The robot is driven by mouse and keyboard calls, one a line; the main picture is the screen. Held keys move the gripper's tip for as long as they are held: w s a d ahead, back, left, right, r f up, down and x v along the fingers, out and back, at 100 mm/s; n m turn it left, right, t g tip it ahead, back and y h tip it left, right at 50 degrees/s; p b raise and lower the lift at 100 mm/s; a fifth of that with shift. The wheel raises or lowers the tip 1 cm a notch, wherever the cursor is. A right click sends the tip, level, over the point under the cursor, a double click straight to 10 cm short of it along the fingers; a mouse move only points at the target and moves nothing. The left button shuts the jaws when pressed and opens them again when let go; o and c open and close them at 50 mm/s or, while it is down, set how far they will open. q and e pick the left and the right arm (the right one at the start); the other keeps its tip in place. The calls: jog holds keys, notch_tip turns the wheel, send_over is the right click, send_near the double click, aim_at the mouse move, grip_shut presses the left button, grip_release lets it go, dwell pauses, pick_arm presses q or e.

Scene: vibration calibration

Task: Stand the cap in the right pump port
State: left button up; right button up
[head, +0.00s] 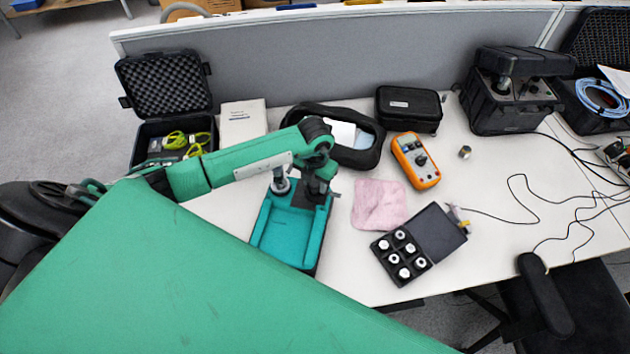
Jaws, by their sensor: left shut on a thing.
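The teal pump (287,238) lies on the white table at the middle of the head view. A grey metal fitting (281,184) stands at its far left corner. My left gripper (318,196) reaches in from the left and points down over the pump's far right corner. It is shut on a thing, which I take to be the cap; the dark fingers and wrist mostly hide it. The right pump port is hidden under this gripper, so I cannot tell whether the cap touches it. My right gripper is not in view.
A pink cloth (380,205) lies right of the pump. A black pouch (366,155) lies behind the pump. Thin cables cross the right side.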

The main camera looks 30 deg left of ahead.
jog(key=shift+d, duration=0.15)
pick_arm(q)
jog(key=o, duration=1.1)
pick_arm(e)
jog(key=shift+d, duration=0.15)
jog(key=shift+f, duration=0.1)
pick_arm(q)
notch_tip(320, 180, up, 14)
jog(key=b, duration=0.4)
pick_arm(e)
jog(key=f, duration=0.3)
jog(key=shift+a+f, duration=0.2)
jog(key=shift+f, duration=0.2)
pick_arm(q)
jog(key=shift+s+f, duration=0.1)
jog(key=shift+f, duration=0.1)
